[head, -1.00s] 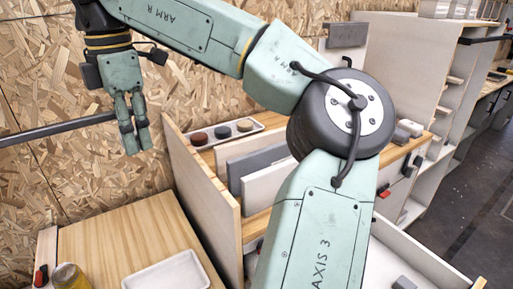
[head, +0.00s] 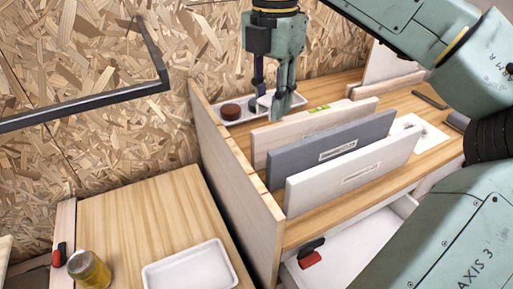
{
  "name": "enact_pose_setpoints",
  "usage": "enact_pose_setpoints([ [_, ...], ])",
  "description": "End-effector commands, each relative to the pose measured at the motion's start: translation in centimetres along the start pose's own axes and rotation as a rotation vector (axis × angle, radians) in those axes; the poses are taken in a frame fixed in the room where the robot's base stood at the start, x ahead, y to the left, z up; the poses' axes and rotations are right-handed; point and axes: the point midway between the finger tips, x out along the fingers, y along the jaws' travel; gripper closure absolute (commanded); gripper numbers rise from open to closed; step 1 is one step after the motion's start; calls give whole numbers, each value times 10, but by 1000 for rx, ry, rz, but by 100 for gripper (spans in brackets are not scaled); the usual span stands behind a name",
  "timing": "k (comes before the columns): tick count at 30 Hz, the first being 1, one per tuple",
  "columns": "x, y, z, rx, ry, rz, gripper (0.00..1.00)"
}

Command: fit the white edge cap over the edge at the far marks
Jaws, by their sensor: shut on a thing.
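My gripper (head: 275,98) points down over the far end of the workbench, in front of the chipboard wall. A small white piece (head: 267,103) shows between its fingertips; it looks like the white edge cap, partly hidden by a finger. Three panels stand upright in a row to the right and below: a pale wooden one (head: 275,146), a grey one (head: 276,162) and a white one (head: 310,190).
A shallow white tray (head: 236,122) with a brown disc (head: 231,111) lies behind the panels. A tall side board (head: 240,180) bounds the bench on the left. A lower wooden top (head: 140,215) holds a jar (head: 89,270) and an empty white tray (head: 190,270). A drawer (head: 345,235) stands open.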

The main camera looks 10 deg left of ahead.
Motion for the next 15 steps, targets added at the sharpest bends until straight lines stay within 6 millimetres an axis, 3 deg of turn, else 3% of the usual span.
enact_pose_setpoints([
  [3,24,-5,-31,-393,2,-1,88],
  [9,51,-15,-69,-915,-10,1,88],
  [15,62,-20,-84,-1140,-19,0,88],
])
